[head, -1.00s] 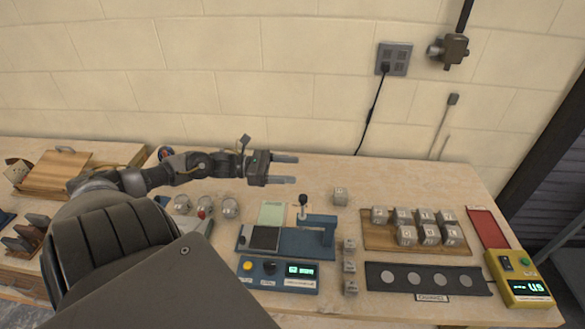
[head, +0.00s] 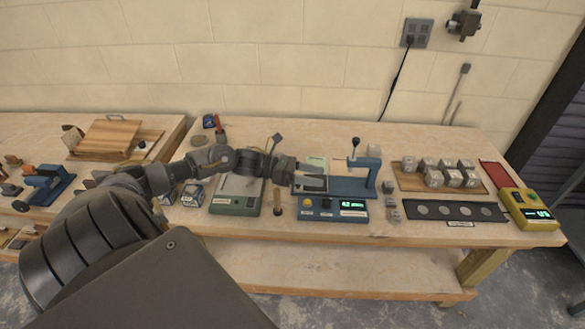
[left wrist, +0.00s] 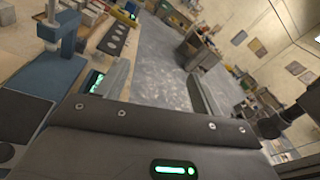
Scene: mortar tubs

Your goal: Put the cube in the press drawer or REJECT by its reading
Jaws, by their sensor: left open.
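A blue lever press (head: 368,185) stands on the bench, with a green digital display on its front box (head: 335,211). My left gripper (head: 320,178) is open and empty, its fingers pointing right, over the left part of the press base. In the left wrist view the two spread fingers (left wrist: 160,80) have nothing between them, and the blue press post (left wrist: 66,40) stands at upper left. Several grey cubes (head: 434,179) sit on a wooden board. I cannot make out a drawer or the REJECT label. My right gripper is out of view.
Small cubes (head: 391,188) stand right of the press. A dark strip with round discs (head: 462,211) lies beyond them, beside a yellow meter (head: 527,207) and a red tray (head: 494,173). A grey-green scale (head: 237,197) is left of the press. Bare bench shows behind.

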